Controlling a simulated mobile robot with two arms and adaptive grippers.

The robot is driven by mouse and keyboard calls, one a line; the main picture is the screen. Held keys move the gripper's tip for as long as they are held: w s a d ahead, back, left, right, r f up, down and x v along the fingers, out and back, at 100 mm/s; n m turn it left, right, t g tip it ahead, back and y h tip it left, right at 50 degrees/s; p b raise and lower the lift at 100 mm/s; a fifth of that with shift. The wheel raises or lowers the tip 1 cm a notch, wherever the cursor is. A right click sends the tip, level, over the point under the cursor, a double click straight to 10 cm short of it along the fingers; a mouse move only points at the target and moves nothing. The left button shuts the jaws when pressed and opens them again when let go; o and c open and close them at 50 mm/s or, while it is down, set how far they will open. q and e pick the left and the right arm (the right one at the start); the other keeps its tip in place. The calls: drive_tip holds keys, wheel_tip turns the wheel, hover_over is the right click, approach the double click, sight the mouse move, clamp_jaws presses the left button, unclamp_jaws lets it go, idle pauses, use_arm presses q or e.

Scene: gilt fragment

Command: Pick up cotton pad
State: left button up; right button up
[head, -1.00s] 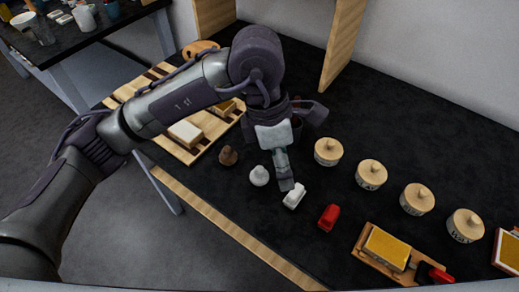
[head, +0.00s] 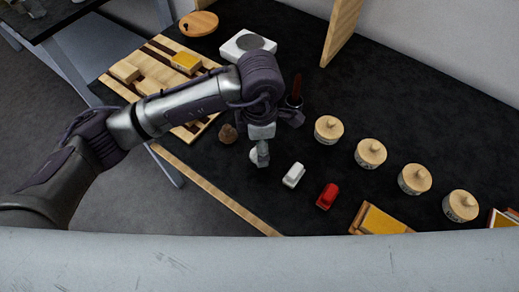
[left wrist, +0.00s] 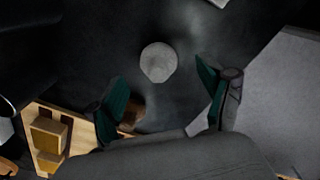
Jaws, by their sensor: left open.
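A small white rounded piece with a narrower top, likely the cotton pad (head: 253,155), stands on the black tabletop, partly hidden behind a finger of my left gripper (head: 274,141) in the head view. In the left wrist view the cotton pad (left wrist: 158,62) is pale grey and shows whole, between and just beyond the fingertips. My left gripper (left wrist: 162,78) is open, points down and has nothing between its fingers; I see no contact with the pad. My right gripper is not in view.
A brown lump (head: 228,133) sits just left of the pad. A white block (head: 293,175) and a red block (head: 327,196) lie to the right. Several wooden-lidded jars (head: 370,154) stand farther right. A striped wooden board (head: 150,65) is at the left.

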use_arm(q)
wheel_tip(320, 180, down, 2)
drive_tip(key=shift+w+a+f, duration=0.1)
drive_tip(key=shift+f, duration=0.45)
drive_tip(key=shift+c, duration=0.5)
drive_tip(key=c, duration=0.9)
drive_tip(key=shift+c, duration=0.2)
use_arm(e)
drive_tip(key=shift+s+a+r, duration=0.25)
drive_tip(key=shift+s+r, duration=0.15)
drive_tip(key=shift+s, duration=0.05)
use_arm(q)
drive_tip(key=shift+r, duration=0.1)
